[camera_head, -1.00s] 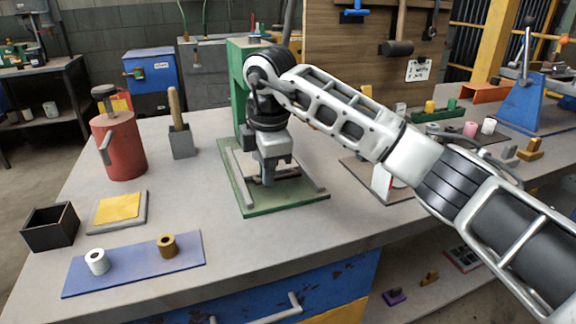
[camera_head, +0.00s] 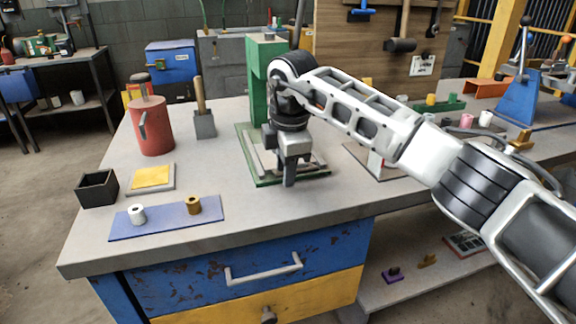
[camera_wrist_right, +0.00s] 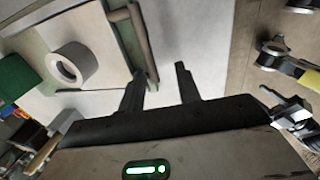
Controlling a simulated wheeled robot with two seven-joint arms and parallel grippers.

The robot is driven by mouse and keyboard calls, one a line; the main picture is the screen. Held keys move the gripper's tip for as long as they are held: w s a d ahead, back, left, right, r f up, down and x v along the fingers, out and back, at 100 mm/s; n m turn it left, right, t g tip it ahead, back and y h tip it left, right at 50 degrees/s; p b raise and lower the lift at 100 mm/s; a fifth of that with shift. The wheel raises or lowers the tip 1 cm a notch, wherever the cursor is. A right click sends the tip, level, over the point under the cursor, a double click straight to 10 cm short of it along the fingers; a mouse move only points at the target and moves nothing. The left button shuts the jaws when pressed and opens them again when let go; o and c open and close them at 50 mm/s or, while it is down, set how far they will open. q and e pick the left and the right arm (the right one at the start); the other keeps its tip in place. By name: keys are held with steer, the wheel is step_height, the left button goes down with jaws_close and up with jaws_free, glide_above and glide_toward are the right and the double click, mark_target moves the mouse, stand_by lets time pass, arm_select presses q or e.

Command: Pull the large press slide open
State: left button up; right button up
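The large green press (camera_head: 257,90) stands on the worktable, with a green base plate (camera_head: 244,145) and pale rails in front of its column. My right gripper (camera_head: 289,180) points down at the front edge of this base and hides part of the slide. In the right wrist view, its two fingers (camera_wrist_right: 160,78) are apart with nothing between them. A pale plate (camera_wrist_right: 105,95) with a grey bar (camera_wrist_right: 142,40) along its edge shows beside the left finger; a white ring-shaped part (camera_wrist_right: 71,64) is on the plate. Whether finger and bar touch is unclear. My left gripper is out of view.
A blue mat (camera_head: 165,219) with a white and a brown hollow piece, a black box (camera_head: 97,188), a yellow-topped tray (camera_head: 151,178) and a red canister (camera_head: 152,128) stand left. A second station (camera_head: 377,166) is right of the press.

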steer(key=shift+s, duration=0.1)
steer(key=shift+r, duration=0.15)
arm_select(q)
steer(key=shift+s+f, duration=0.15)
steer(key=shift+s, duration=0.05)
arm_select(e)
steer(key=s+r, duration=0.3)
steer(key=r, duration=1.2)
steer(key=shift+d+r, duration=0.15)
steer(key=shift+d, duration=0.15)
